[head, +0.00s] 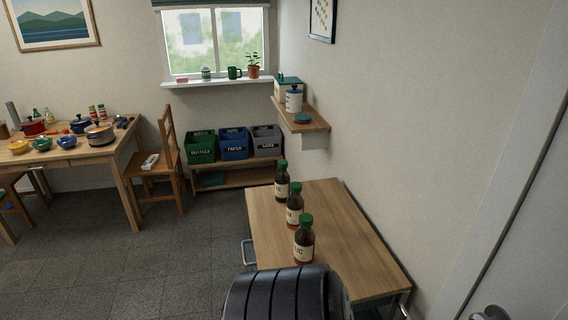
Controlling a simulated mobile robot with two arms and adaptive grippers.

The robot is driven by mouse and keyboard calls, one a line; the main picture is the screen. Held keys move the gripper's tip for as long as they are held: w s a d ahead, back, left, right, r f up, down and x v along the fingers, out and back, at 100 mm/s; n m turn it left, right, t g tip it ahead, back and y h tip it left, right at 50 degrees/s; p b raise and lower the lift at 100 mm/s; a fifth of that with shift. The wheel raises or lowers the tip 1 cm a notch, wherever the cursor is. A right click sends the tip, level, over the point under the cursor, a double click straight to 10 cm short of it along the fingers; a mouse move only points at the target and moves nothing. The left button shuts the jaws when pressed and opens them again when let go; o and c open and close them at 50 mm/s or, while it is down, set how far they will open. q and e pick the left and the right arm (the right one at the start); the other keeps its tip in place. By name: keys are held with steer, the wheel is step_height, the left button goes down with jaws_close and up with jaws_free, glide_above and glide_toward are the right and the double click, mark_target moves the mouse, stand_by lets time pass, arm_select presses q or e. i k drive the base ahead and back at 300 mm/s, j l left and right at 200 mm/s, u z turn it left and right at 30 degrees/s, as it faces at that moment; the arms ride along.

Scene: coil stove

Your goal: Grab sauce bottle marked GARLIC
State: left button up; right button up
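Three dark sauce bottles with green caps and pale labels stand upright in a row on the wooden table. The nearest bottle (304,246) shows label letters that look like "LIC", the end of GARLIC; its lower part is close to a dark ribbed part in front. The middle bottle (295,213) and the far bottle (282,188) have labels too small to read. Neither of my grippers shows in the head view. The dark ribbed shape at the bottom centre appears to be part of my own body.
The table (345,235) is bare right of the bottles, with a wall along its right side. A metal handle (248,254) sticks out at its left edge. A wall shelf (303,122), recycling bins (233,146), a chair (155,176) and another table stand farther back. Grey floor is open at left.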

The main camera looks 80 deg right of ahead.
mark_target(304, 245)
steer(key=z, duration=2.8)
steer(key=i+j+z, duration=0.1)
steer(key=z, duration=0.35)
steer(key=j+z, duration=0.75)
steer(key=j, duration=1.15)
steer(key=j+z, duration=0.35)
steer(key=j, duration=1.15)
